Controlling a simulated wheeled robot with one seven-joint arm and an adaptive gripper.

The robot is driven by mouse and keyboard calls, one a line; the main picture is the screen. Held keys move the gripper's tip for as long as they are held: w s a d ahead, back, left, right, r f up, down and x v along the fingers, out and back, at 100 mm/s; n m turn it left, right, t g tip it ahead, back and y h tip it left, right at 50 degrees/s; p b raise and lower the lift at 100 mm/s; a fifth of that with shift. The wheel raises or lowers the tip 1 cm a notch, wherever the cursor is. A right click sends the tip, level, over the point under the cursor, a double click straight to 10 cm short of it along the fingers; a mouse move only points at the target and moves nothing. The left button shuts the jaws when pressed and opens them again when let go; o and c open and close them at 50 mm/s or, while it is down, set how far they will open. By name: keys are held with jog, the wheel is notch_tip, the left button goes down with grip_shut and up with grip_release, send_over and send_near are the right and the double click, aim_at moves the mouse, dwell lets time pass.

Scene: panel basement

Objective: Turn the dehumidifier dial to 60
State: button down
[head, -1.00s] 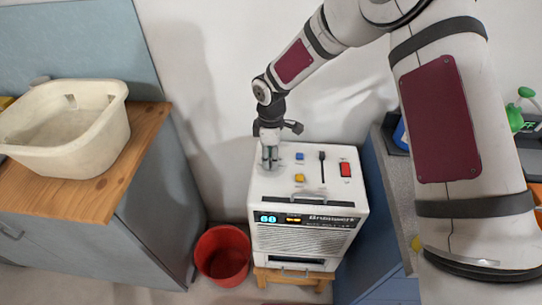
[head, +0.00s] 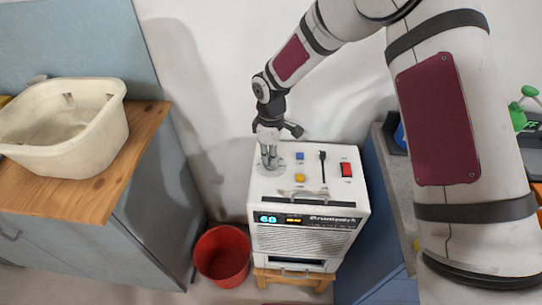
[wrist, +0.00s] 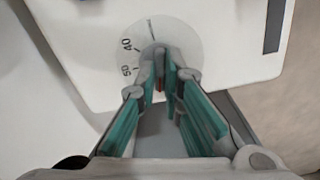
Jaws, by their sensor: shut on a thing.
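The dehumidifier (head: 306,238) is a white box with a control panel on top. Its dial (wrist: 183,34) is a pale disc at the panel's left; the wrist view shows the marks 40 and 50 and a thin line. My gripper (head: 269,163) points down onto the dial. In the wrist view my gripper (wrist: 163,72) is shut on the dial's knob, which the fingers mostly hide. The blue front display (head: 268,219) shows two digits starting with 6; the second is unclear, 0 or 8.
The panel also has a blue button (head: 300,156), a yellow button (head: 300,178), a black lever (head: 323,168) and a red switch (head: 346,169). A red bucket (head: 222,258) stands left. A cabinet with a cream basin (head: 62,152) is further left; a blue cabinet is close right.

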jog(key=m+b, duration=0.1)
jog(key=m, duration=0.4)
jog(key=shift+m, duration=0.4)
dwell(0.4)
jog(key=c, duration=1.7)
grip_release()
notch_tip(320, 180, up, 12)
